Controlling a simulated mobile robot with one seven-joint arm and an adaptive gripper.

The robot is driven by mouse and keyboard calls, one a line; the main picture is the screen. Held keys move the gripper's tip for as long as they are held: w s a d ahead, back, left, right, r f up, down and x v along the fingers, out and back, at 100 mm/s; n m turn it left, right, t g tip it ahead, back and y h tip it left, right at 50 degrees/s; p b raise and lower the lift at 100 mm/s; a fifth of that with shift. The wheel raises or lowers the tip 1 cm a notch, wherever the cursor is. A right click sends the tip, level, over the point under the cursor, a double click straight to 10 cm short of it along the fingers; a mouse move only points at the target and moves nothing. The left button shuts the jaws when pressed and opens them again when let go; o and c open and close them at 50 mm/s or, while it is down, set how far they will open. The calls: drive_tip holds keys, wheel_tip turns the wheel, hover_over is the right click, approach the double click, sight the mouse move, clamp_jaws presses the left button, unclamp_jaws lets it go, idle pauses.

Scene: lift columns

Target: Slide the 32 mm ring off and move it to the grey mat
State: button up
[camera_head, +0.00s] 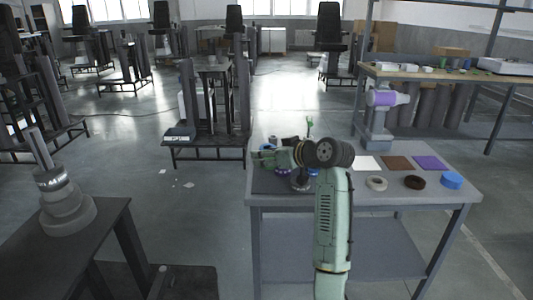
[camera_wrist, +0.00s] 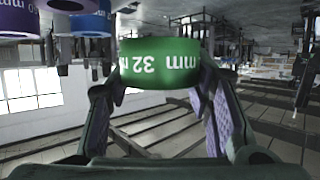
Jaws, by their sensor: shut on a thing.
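The green ring marked 32 mm (camera_wrist: 160,64) sits between the fingertips of my gripper (camera_wrist: 162,72) in the wrist view, its lettering upside down. My gripper is shut on it. In the head view, my gripper (camera_head: 266,158) reaches left over the near left part of the table. The ring is hard to make out there, and I cannot tell whether a post still passes through it. A dark grey mat (camera_head: 268,184) lies below my gripper at the table's left end, partly covered by it.
White (camera_head: 364,162), brown (camera_head: 397,163) and purple (camera_head: 430,162) mats lie along the table (camera_head: 400,200). In front of them are a cream ring (camera_head: 376,183), a dark ring (camera_head: 415,182) and a blue ring (camera_head: 452,181). In the wrist view, purple and blue rings (camera_wrist: 90,22) stand close by at upper left.

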sight(268, 186)
drive_tip(key=shift+f+b, duration=2.15)
drive_tip(key=shift+f, duration=1.65)
drive_tip(key=o, duration=1.4)
drive_tip(key=shift+c, duration=0.2)
drive_tip(key=v, duration=1.2)
